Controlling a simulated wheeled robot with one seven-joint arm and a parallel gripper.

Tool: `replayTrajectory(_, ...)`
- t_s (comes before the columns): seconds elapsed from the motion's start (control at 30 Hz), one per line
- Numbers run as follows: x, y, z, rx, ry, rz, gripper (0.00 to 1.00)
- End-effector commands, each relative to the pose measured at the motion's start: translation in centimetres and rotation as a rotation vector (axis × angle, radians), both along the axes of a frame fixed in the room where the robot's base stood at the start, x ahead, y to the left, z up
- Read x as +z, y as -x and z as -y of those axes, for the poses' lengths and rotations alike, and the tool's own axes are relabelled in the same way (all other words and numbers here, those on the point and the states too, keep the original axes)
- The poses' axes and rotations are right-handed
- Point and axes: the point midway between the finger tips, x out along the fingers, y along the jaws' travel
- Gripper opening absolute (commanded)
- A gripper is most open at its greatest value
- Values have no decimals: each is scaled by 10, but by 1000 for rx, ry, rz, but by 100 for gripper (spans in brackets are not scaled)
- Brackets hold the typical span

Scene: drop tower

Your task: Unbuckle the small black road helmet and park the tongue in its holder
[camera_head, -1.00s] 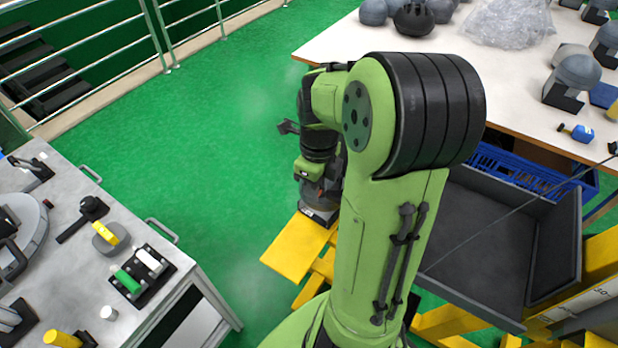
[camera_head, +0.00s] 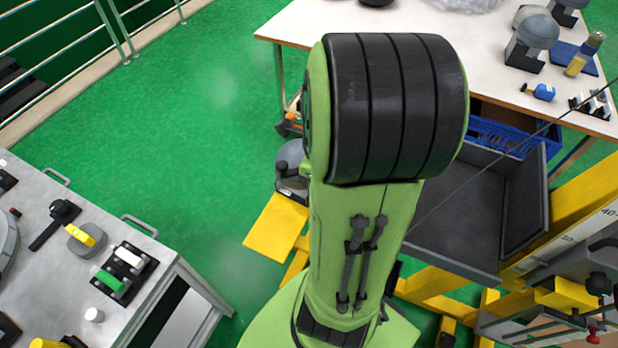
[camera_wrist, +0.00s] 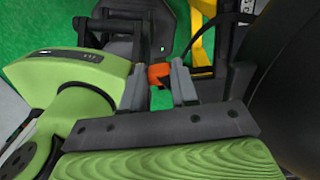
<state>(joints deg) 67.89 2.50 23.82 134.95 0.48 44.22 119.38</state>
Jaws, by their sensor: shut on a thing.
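My gripper (camera_wrist: 160,84) is shut on a small orange piece (camera_wrist: 159,74) in the wrist view. I cannot tell whether this piece is the buckle tongue. A small orange piece also shows in the head view (camera_head: 289,125), at the left edge of my arm; the gripper itself is mostly hidden there by the arm. A dark, rounded helmet-like thing (camera_head: 376,2) is cut off at the top edge of the head view, on the white table. I cannot make out its strap, buckle or a tongue holder.
A grey rounded form (camera_head: 291,160) stands by a yellow platform (camera_head: 272,225) beside my arm. The white table (camera_head: 440,42) has headforms on it. A dark tray (camera_head: 455,225) is right of my arm. A metal bench (camera_head: 150,255) stands left. Green floor between is clear.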

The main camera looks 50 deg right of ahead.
Motion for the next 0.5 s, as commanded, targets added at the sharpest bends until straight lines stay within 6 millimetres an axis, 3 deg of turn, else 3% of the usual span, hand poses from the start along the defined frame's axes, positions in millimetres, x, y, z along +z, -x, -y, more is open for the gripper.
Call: replayTrajectory(0.5, 0, 41, 12, -2, 0, 1, 11)
